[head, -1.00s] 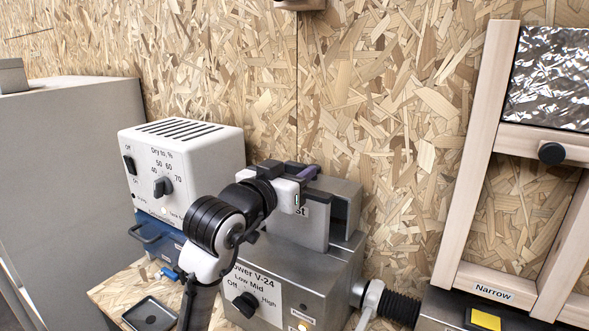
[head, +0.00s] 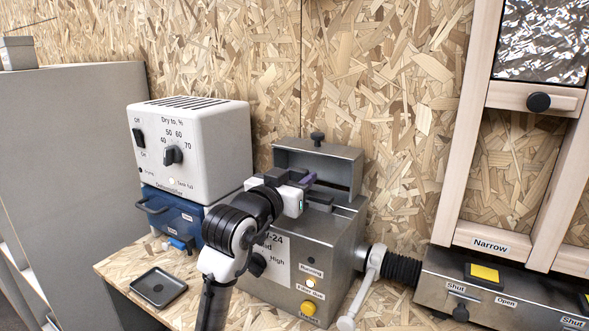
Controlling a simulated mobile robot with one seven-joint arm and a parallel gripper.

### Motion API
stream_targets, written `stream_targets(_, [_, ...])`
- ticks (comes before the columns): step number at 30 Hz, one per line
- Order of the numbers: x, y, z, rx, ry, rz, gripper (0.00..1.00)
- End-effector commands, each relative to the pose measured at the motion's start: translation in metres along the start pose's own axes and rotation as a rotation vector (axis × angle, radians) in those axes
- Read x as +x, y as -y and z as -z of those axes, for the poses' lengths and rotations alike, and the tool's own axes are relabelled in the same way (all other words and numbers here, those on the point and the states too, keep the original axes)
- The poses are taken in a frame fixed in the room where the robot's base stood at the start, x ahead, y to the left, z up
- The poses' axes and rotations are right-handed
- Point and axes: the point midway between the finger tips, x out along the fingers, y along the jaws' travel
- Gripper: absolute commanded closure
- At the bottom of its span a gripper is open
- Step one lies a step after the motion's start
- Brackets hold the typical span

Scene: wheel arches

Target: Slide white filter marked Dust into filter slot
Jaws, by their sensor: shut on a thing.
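My gripper (head: 308,184) is low over the top of the grey metal blower box (head: 335,235), in front of a raised metal housing (head: 330,172) with a black knob. Its jaws are shut, with a small purple piece showing at the fingertips. The white filter marked Dust cannot be made out now; its panel seems to be down inside the box below the jaws. The filter slot is mostly hidden by my gripper and wrist, so I cannot tell how deep the filter sits.
A white dehumidifier (head: 190,145) on a blue base stands left of the blower. A black tray (head: 156,288) lies on the bench at front left. A hose (head: 402,267) and a grey duct unit (head: 440,285) are at right. A wooden frame (head: 470,150) stands behind.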

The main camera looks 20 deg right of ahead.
Motion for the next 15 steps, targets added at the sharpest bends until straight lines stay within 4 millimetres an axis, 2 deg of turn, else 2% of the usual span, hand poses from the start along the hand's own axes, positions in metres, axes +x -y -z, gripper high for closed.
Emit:
stream_targets(1, [0.0103, -0.0031, -0.0186, -0.012, 0.02, -0.011, 0.97])
stream_targets(9, [0.0116, -0.0039, -0.0176, -0.008, 0.018, -0.012, 0.97])
stream_targets(10, [0.0117, -0.0041, -0.0175, -0.008, 0.018, -0.012, 0.63])
stream_targets(15, [0.0117, -0.0041, -0.0165, -0.008, 0.015, -0.012, 0.41])
